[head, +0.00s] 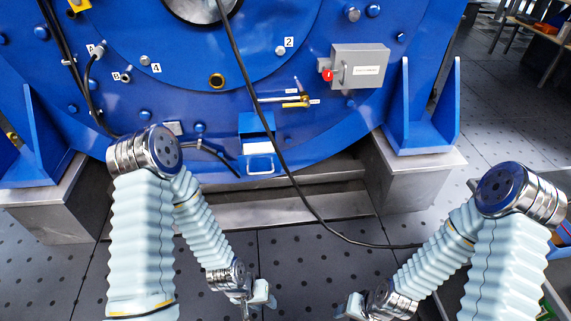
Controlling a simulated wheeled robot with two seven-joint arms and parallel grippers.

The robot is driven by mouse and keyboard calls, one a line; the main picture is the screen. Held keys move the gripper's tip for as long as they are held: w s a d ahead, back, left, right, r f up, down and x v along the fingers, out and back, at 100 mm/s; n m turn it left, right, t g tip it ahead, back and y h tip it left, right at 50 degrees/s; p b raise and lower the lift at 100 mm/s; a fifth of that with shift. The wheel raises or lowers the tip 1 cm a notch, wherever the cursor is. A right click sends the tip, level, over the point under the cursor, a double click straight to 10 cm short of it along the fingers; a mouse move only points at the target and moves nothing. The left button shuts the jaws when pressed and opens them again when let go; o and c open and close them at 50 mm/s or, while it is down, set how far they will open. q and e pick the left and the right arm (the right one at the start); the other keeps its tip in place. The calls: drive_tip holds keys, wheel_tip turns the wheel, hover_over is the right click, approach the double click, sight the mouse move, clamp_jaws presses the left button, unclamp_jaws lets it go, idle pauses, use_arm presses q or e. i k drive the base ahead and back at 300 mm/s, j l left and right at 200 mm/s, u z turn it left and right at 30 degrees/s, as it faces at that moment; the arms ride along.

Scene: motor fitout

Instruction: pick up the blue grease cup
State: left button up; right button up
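I cannot pick out a blue grease cup for certain in the head view; several small blue round fittings sit on the blue motor (200,100), and none is clearly a cup. My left gripper (258,299) hangs low at the bottom centre, over the dark floor and in front of the motor's plinth. It touches nothing that I can see, and its finger gap is unclear. My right gripper (350,308) is at the bottom edge, right of the left one and partly cut off. Its opening is unclear too.
A black cable (285,165) hangs across the motor down to the floor at right. A grey box (360,66) with a red knob, and a blue bracket (256,126), stand out from the motor. Blue and green bins show at the right edge (562,240). A table (540,30) stands far right.

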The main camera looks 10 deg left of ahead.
sight(559, 244)
drive_tip(key=z, duration=1.7)
drive_tip(key=i+j+z, duration=0.15)
drive_tip(key=j+z, duration=0.25)
drive_tip(key=j, duration=0.55)
drive_tip(key=j+z, duration=0.35)
drive_tip(key=j, duration=0.6)
